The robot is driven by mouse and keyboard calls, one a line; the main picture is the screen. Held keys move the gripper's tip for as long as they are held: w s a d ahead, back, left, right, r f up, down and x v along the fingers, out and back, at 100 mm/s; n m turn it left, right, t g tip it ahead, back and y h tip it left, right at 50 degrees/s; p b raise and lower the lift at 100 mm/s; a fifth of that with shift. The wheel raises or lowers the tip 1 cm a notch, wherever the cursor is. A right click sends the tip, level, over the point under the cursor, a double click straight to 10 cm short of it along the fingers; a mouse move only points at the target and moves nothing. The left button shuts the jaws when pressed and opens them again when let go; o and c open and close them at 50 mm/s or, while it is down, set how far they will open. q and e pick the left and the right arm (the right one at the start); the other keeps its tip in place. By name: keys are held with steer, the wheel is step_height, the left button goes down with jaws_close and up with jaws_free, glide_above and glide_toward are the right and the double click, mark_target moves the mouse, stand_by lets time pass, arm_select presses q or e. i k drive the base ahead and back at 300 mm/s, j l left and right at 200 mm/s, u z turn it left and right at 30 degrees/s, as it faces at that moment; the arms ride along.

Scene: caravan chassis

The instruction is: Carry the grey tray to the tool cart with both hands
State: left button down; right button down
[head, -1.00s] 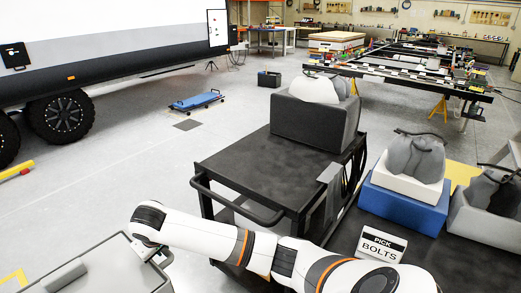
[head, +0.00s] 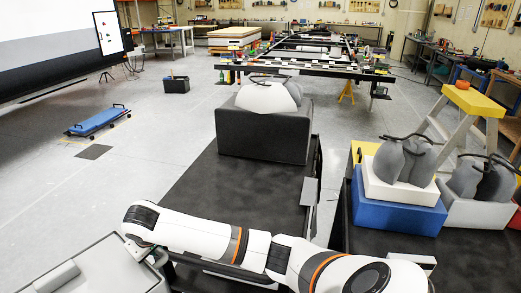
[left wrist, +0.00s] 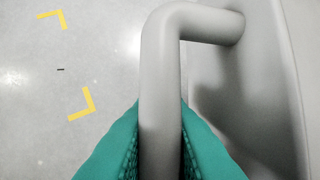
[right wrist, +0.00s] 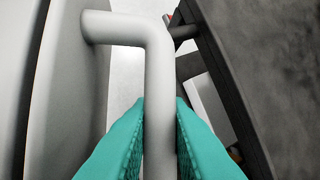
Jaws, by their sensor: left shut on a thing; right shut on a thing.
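The grey tray (head: 95,268) shows at the lower left of the head view, partly cut off by the frame. My right gripper (head: 150,256) is at its right side, and in the right wrist view the teal fingers (right wrist: 160,140) are shut around the tray's grey handle (right wrist: 150,60). In the left wrist view my left gripper (left wrist: 160,150) is shut around the other handle (left wrist: 165,60), with pale floor beside it. The black tool cart (head: 215,185) stands just beyond my right arm. Its dark top (right wrist: 270,60) is close to the tray in the right wrist view.
A dark grey bin (head: 262,135) with a white rounded thing stands at the cart's far end. To the right, a dark table (head: 385,250) bears a blue bin (head: 395,215) and grey bin (head: 480,212). A blue creeper (head: 97,122) lies on open floor at left.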

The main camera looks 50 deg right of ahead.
mark_target(239, 193)
steer(key=i+l+z, duration=0.15)
steer(key=z, duration=0.3)
steer(key=i+z, duration=0.7)
steer(key=z, duration=0.15)
steer(key=i+j+z, duration=0.15)
steer(key=z, duration=0.3)
steer(key=i+j, duration=0.05)
steer(key=i, duration=0.1)
